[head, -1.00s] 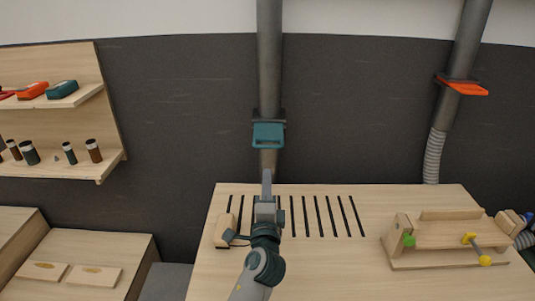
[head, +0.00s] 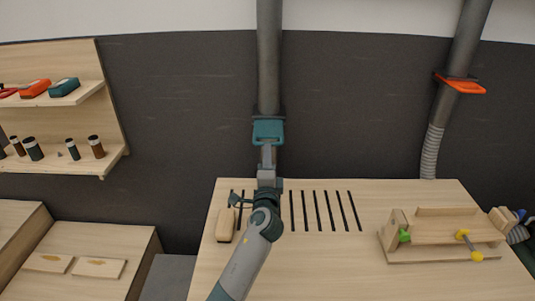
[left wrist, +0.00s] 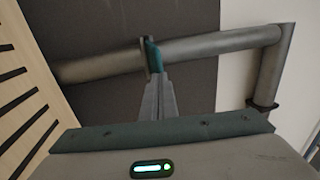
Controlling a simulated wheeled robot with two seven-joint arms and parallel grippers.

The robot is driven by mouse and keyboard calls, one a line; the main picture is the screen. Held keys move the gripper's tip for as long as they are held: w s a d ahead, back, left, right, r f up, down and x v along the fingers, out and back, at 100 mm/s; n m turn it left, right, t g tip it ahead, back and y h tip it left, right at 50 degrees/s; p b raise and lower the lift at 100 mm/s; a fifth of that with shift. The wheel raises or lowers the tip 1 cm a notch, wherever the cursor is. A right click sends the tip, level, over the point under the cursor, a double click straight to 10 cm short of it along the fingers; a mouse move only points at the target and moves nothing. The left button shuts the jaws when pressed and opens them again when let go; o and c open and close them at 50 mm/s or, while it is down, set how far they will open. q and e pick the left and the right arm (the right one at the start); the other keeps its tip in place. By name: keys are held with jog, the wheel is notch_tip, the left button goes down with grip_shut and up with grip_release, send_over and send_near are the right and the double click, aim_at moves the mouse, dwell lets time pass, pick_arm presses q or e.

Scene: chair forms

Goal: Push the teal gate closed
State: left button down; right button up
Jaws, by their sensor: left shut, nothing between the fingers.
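The teal gate (head: 268,132) sits on the grey vertical pipe behind the bench, with its handle plate sticking out towards me. It also shows in the left wrist view (left wrist: 154,56), edge-on across the pipe. My left gripper (head: 267,149) is shut and empty. Its fingertips are at the lower front edge of the gate in the head view. In the left wrist view the fingertips (left wrist: 158,77) point at the gate and overlap its lower end; I cannot tell whether they touch. My right gripper is not in view.
An orange gate (head: 460,84) is on the right pipe. Below it, the bench (head: 330,265) carries a wooden jig (head: 440,255) with green and yellow knobs. A wooden block (head: 225,226) stands beside my left arm near the slots. Shelves (head: 60,168) are at the left.

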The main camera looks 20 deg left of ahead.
aim_at(267, 138)
pick_arm(q)
jog(key=b+x, duration=0.1)
jog(key=x, duration=0.1)
jog(key=f+b+x, duration=0.1)
jog(key=b+x, duration=0.1)
jog(key=x, duration=0.1)
jog(key=b+x, duration=0.1)
jog(key=x, duration=0.2)
jog(key=shift+w+f+b, duration=0.2)
jog(key=shift+f+b, duration=0.15)
jog(key=shift+f, duration=0.05)
jog(key=shift+w+a+r, duration=0.1)
jog(key=shift+a+r, duration=0.05)
jog(key=shift+r, duration=0.3)
jog(key=shift+f, duration=0.1)
